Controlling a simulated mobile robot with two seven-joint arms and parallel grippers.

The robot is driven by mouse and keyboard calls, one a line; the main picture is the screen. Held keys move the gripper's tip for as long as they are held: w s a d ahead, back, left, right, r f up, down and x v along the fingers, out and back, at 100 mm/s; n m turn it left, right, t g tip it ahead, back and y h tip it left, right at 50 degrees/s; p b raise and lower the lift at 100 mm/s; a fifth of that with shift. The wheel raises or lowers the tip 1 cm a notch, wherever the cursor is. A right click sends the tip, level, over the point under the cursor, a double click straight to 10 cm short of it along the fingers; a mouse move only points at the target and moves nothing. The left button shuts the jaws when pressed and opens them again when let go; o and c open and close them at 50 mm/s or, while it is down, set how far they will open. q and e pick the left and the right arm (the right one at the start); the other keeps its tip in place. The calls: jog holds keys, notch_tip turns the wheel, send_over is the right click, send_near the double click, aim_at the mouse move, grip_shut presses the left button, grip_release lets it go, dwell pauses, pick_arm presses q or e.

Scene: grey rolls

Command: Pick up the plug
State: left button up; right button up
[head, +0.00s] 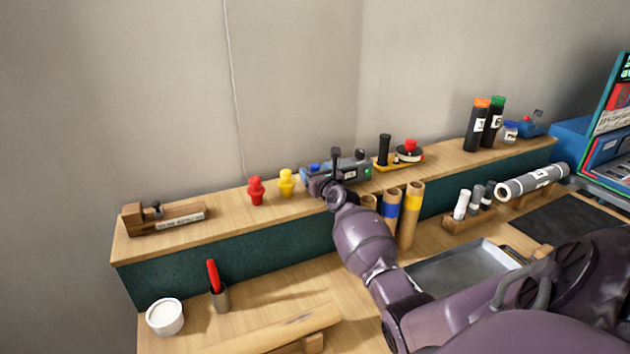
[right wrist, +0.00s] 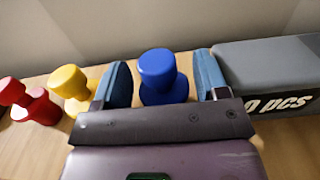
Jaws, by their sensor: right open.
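Three plugs stand on the wooden shelf: a red plug (head: 256,190), a yellow plug (head: 286,182) and a blue plug (head: 314,167). My right gripper (head: 322,176) is at the shelf, over the blue plug, and partly hides it in the head view. In the right wrist view, the blue plug (right wrist: 158,76) stands upright between the two open blue-padded fingers, with a gap on each side. The yellow plug (right wrist: 70,86) and red plug (right wrist: 24,98) are left of the fingers there. My left gripper is not in view.
A grey box with a "pcs" label (right wrist: 270,68) stands close right of the right finger. A wooden block (head: 165,217) is at the shelf's left end. Cardboard tubes (head: 412,205) stand below the shelf, near my right arm. A metal tray (head: 462,268) lies on the bench.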

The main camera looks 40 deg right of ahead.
jog(key=shift+w+d, duration=0.1)
jog(key=shift+w, duration=0.1)
jog(key=c, duration=0.7)
jog(key=shift+r, duration=0.15)
